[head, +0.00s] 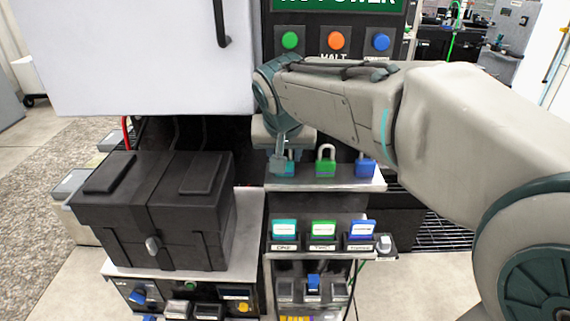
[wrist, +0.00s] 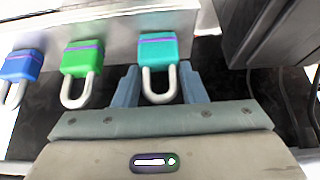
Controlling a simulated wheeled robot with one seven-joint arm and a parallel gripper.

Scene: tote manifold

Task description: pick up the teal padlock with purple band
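The teal padlock (wrist: 158,49) has a purple band and a white shackle. It sits at the left end of a metal shelf, and shows partly hidden behind my gripper in the head view (head: 291,169). My gripper (wrist: 159,75) is open, with one blue-grey finger on each side of the shackle. The fingertips reach about where the shackle meets the teal body; I cannot tell whether they touch it. In the head view, my gripper (head: 283,158) points down over the padlock from above.
A green padlock (head: 325,167) with a purple band and a blue padlock (head: 366,167) stand to the right on the same shelf (head: 330,184). A black case (head: 150,220) stands at left. A panel with coloured buttons (head: 336,41) is behind; labelled holders (head: 323,230) are below.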

